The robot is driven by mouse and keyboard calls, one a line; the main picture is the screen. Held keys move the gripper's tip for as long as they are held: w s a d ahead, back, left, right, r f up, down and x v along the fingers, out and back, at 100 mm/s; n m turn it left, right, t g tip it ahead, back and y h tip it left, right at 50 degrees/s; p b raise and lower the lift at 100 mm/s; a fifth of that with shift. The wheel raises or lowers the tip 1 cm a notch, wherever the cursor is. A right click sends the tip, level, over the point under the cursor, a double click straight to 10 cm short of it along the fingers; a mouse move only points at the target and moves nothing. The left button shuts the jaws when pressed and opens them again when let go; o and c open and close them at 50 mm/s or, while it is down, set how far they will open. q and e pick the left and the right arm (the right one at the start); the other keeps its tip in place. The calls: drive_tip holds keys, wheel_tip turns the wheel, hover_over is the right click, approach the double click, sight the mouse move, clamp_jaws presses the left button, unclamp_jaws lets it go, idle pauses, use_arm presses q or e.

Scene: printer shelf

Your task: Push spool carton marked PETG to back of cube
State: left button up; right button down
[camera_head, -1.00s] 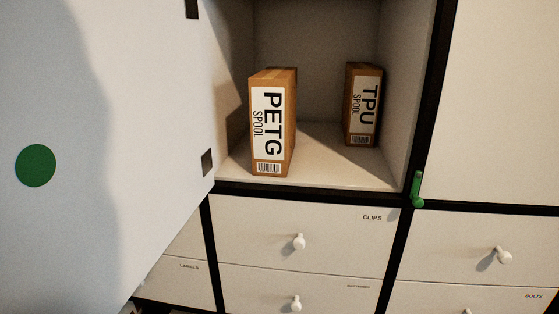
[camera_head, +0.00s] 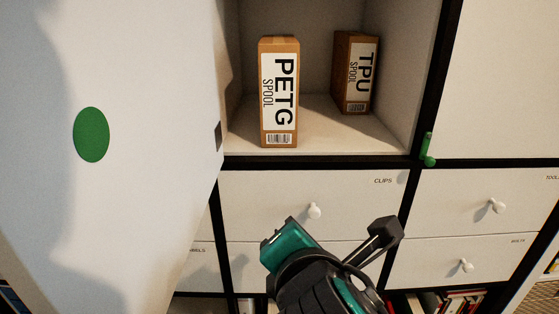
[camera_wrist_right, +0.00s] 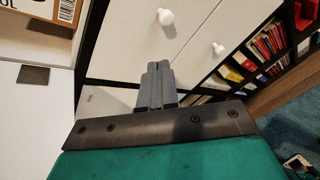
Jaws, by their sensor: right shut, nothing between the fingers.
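The PETG spool carton (camera_head: 279,92) stands upright near the front edge of the open cube (camera_head: 330,143), left of its middle. Part of a labelled carton (camera_wrist_right: 45,22), apparently the same one, shows at the top left of the right wrist view. My right gripper (camera_head: 290,246) is in front of the drawers, below the cube and apart from the carton. In the head view its fingers are not clearly visible. In the right wrist view its two grey fingers (camera_wrist_right: 155,85) are together and empty. My left gripper is not in view.
A TPU spool carton (camera_head: 354,73) stands farther back at the cube's right. The open white door (camera_head: 140,200) with a green dot fills the left side. A green latch (camera_head: 428,150) sits on the right frame. Knobbed drawers (camera_head: 305,195) lie below. Cube floor behind the PETG carton looks free.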

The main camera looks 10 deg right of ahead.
wheel_tip(320, 180, up, 10)
drive_tip(key=s+a+n+t+h, duration=0.1)
drive_tip(key=a+n+t, duration=0.25)
drive_tip(key=n, duration=0.45)
drive_tip(key=n+t+b, duration=0.1)
drive_tip(key=t+b, duration=0.1)
approach(279, 124)
drive_tip(key=shift+g, duration=0.25)
drive_tip(key=w, duration=0.4)
drive_tip(key=w+d, duration=0.1)
drive_tip(key=w, duration=0.1)
drive_tip(key=shift+w+r+b, duration=0.1)
drive_tip(key=shift+w+b, duration=0.25)
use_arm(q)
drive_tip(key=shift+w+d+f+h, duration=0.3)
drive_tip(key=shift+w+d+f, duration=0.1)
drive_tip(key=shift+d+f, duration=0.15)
